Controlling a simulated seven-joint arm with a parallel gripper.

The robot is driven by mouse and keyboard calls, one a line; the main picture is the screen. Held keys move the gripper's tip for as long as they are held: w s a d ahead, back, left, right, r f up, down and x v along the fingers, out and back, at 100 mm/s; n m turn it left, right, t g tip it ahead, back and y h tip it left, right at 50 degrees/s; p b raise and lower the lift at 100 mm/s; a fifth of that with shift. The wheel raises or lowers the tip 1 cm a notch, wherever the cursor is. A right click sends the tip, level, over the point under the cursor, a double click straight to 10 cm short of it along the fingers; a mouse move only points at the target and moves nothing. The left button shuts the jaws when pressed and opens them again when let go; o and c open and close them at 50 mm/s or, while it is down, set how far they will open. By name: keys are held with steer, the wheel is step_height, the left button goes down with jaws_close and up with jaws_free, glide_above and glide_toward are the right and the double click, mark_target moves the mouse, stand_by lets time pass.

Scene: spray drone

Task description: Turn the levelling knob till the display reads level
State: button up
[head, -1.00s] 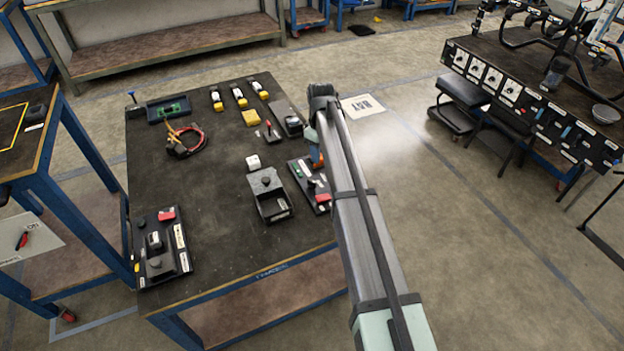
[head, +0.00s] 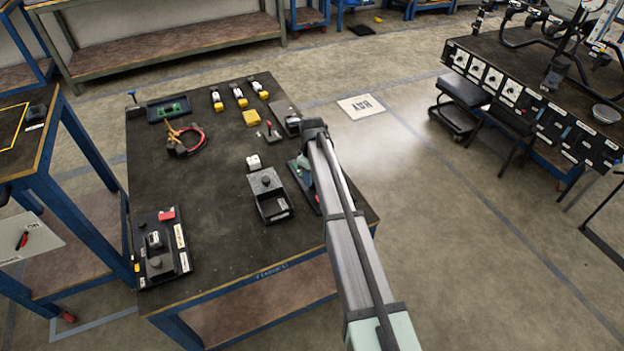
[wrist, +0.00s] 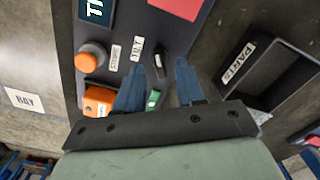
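In the wrist view a dark panel (wrist: 125,20) lies below my gripper (wrist: 160,66). Its two blue fingers are apart, with nothing clearly held. A small black lever-like part (wrist: 159,58) shows on the panel between and beyond the fingertips; contact cannot be told. A round orange knob (wrist: 90,58) stands left of the fingers, by white labels I cannot read surely. A dark display (wrist: 95,12) with pale characters is cut off at the top edge, so its reading is unclear. In the head view my arm covers most of this panel (head: 296,167) and hides the gripper.
A black tray marked PARTS (wrist: 257,83) is close right of the fingers. An orange block (wrist: 98,100) sits left of them. In the head view another panel (head: 181,262) is at the table's front left, and red-yellow cables (head: 190,140) lie further back. The table's middle is clear.

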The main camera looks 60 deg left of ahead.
steer(key=shift+f, duration=1)
jaws_close()
